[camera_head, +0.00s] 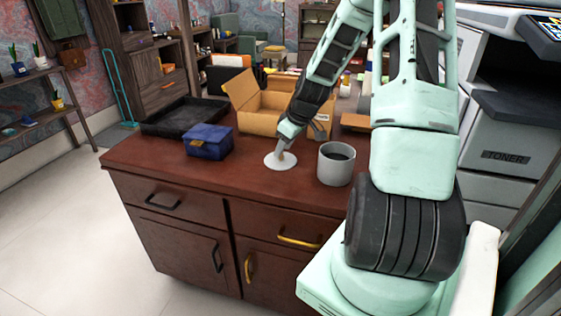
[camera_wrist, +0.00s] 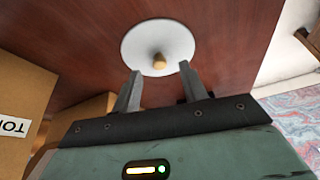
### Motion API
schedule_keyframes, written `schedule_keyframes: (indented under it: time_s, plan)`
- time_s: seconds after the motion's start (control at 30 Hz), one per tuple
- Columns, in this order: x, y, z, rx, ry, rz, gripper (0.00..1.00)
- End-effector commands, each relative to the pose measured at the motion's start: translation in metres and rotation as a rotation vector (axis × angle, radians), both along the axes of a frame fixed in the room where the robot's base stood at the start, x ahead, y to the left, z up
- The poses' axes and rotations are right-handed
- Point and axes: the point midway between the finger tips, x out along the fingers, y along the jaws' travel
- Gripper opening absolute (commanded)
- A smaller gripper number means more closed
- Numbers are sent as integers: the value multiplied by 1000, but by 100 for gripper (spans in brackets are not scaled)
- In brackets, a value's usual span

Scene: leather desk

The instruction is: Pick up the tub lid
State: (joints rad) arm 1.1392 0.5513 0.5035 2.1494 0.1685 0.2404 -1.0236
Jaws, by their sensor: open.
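The tub lid is a white round disc (camera_head: 276,161) lying on the brown desk (camera_head: 240,183). In the wrist view the lid (camera_wrist: 140,44) shows a small tan knob (camera_wrist: 159,61) at its middle. My gripper (camera_head: 284,151) is low over the lid in the head view. In the wrist view my gripper (camera_wrist: 158,70) is open, with one finger on each side of the knob's line. I cannot tell whether the fingertips touch the lid. A grey tub (camera_head: 335,165) with a dark inside stands just right of the lid.
A blue box (camera_head: 208,141) stands left of the lid. An open cardboard box (camera_head: 262,113) is behind it, and a black tray (camera_head: 183,117) lies at the back left. The desk's front left is clear.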

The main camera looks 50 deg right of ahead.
Motion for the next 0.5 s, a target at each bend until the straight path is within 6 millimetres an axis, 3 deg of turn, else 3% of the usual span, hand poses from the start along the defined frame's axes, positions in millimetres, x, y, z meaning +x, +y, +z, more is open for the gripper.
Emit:
schedule_keyframes:
  time_s: [0.17,0.43,0.47,0.5]
  plan:
    - [9,2,-21,2,0,0,43]
    - [11,2,-24,0,-2,0,43]
    - [11,2,-24,0,-1,0,40]
    - [11,2,-24,0,-2,0,29]
